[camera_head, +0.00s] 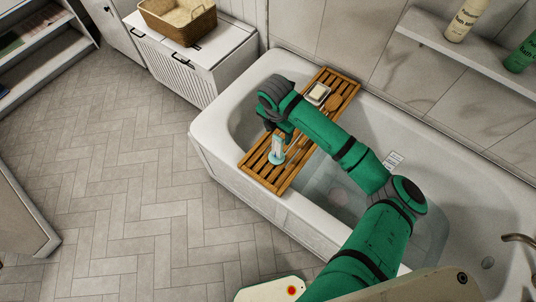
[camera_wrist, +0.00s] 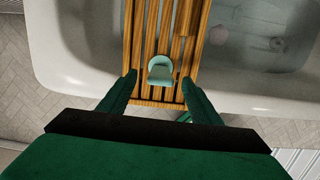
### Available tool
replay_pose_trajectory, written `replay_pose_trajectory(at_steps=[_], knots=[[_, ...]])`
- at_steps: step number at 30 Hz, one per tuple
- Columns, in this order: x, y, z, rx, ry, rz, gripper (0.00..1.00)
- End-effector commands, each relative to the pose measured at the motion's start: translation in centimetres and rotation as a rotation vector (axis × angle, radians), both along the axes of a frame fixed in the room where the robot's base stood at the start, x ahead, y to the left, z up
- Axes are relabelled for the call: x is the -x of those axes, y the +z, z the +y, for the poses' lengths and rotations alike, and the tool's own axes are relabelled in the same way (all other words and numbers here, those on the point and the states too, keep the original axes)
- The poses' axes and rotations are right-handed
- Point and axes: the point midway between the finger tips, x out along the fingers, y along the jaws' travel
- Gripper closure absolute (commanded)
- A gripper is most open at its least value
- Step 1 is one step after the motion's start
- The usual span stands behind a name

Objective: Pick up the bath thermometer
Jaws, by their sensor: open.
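The bath thermometer, as I take it, is a small white and teal upright thing (camera_head: 277,150) on the near end of the slatted wooden bath tray (camera_head: 262,173). In the wrist view it is a pale teal rounded shape (camera_wrist: 160,71) on the tray (camera_wrist: 141,40). My gripper (camera_wrist: 158,79) is open, with one green finger on each side of it and a gap to both. The thermometer lies around and slightly past the fingertips in that view; I cannot tell their height above it. In the head view my gripper (camera_head: 280,130) is partly hidden beside the thermometer.
The tray spans the bathtub (camera_head: 210,128), which holds water. A soap dish (camera_head: 317,94) and a wooden brush (camera_head: 334,103) lie on its far part. A wicker basket (camera_head: 180,20) sits on a white cabinet (camera_head: 195,65). Bottles (camera_head: 466,20) stand on a wall shelf.

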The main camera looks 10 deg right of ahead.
Motion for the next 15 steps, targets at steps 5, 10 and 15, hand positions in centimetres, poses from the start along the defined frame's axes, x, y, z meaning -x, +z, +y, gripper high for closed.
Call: replay_pose_trajectory(at_steps=[5, 10, 15], knots=[[0.8, -1.2, 0.0, -0.005, 0.012, 0.042, 0.42], [0.7, -3.8, -0.3, -0.006, 0.011, 0.042, 0.42], [0.5, -5.5, -0.5, -0.007, 0.010, 0.040, 0.42]])
